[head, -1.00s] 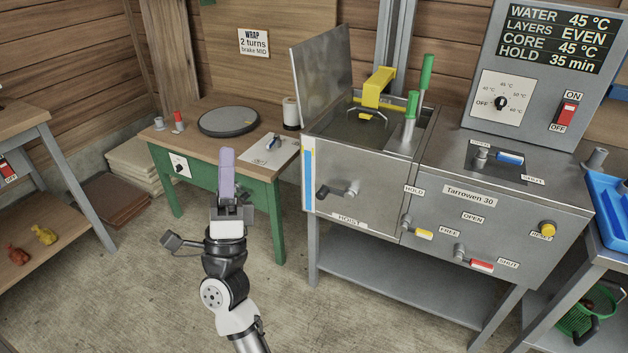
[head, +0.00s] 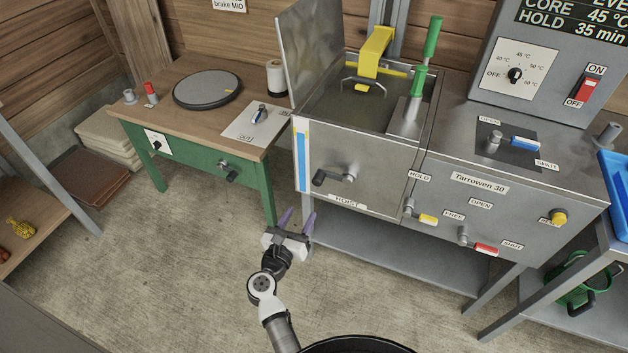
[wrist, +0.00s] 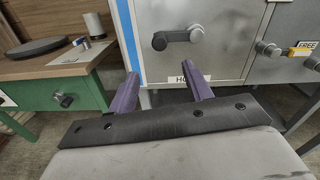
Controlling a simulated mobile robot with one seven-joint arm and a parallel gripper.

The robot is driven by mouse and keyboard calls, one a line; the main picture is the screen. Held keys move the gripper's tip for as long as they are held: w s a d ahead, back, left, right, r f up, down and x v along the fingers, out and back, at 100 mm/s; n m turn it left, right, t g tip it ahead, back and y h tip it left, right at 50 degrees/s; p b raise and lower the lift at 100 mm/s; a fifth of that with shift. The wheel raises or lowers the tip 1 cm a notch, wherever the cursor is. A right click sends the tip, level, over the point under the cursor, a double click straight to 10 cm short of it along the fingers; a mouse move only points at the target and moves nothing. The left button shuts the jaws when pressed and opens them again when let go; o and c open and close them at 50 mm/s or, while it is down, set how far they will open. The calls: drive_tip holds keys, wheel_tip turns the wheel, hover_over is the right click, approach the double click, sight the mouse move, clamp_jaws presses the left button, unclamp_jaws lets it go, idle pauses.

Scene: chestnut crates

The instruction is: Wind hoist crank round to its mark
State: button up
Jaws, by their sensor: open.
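The hoist crank (head: 333,178) is a short metal arm with a dark knob on the tank's front panel, above the HOIST label (head: 347,201). Its dark knob points left from the hub. It also shows in the wrist view, where the crank (wrist: 178,37) lies nearly level, knob at left. No mark for it is clearly legible. My gripper (head: 296,219) is open and empty, its purple fingers apart, below and left of the crank in the head view. In the wrist view my gripper (wrist: 160,90) points toward the panel, with the crank beyond the fingertips.
A green bench (head: 190,155) with its own crank (head: 229,171) stands left of the steel tank. HOLD/FREE lever (head: 425,217) and red-handled lever (head: 484,247) stick out right of the hoist crank. A shelf (head: 400,255) runs below. Floor in front is clear.

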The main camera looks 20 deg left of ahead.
sight(316, 184)
drive_tip(key=w+p, duration=0.1)
drive_tip(key=w, duration=1.1)
drive_tip(key=shift+w+p, duration=0.1)
drive_tip(key=shift+p, duration=0.2)
clamp_jaws()
